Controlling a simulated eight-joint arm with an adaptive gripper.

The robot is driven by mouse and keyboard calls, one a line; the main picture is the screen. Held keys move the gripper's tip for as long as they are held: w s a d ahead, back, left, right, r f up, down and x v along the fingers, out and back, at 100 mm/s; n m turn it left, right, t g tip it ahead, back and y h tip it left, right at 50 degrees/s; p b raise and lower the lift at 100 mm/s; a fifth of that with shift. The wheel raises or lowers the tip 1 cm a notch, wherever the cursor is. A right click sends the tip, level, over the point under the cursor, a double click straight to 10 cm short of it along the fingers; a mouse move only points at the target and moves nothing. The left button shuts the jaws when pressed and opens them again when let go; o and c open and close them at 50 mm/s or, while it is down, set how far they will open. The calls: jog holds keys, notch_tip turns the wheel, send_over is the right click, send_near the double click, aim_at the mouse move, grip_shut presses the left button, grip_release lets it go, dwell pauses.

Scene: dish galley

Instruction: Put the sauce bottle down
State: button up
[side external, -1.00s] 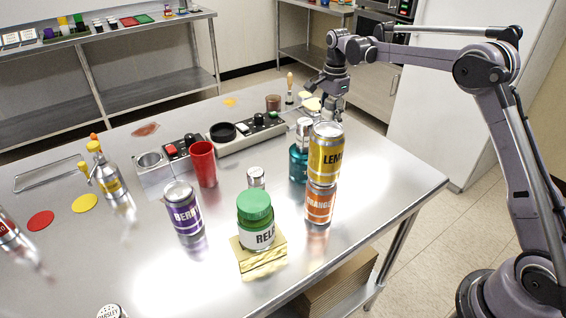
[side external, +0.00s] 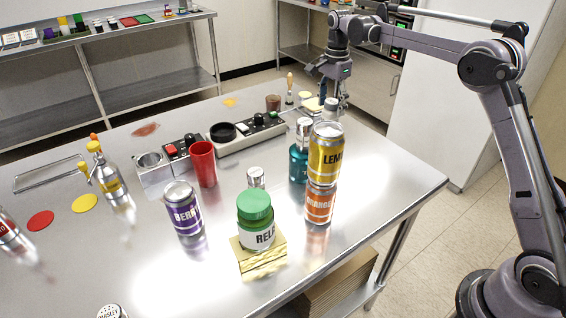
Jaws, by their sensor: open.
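My gripper (side external: 333,95) points down over the far right part of the steel table, with its fingers apart. A pale bottle top (side external: 330,104) shows just below the fingers, behind the stacked lemon can (side external: 326,154). Its body is hidden by that can, and I cannot tell for sure that it is the sauce bottle. I see no bottle lifted off the table. Whether the fingers still touch the pale top cannot be made out.
The lemon can stands on an orange can (side external: 319,203). A teal bottle (side external: 298,163) with a silver cap is left of them. The table's right front corner is clear.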

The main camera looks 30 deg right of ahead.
notch_tip(320, 180, up, 7)
jog(key=shift+s+a+r, duration=0.1)
jog(key=shift+s+r, duration=0.05)
jog(key=shift+r, duration=0.25)
jog(key=s+a+r+n+t, duration=0.2)
jog(key=s+a+n, duration=0.15)
jog(key=s, duration=0.25)
jog(key=s+a+r+n+t, duration=0.1)
jog(key=s+a+r+n, duration=0.1)
jog(key=s+n, duration=0.4)
jog(key=s+a+f+n+t, duration=0.2)
jog(key=s+f+n, duration=0.2)
jog(key=s, duration=0.4)
jog(key=s+a+f+n+t, duration=0.2)
jog(key=s+f+n, duration=0.2)
jog(key=s+f, duration=0.3)
jog(key=shift+s+a+f, duration=0.15)
jog(key=shift+s, duration=1.1)
jog(key=shift+n, duration=0.25)
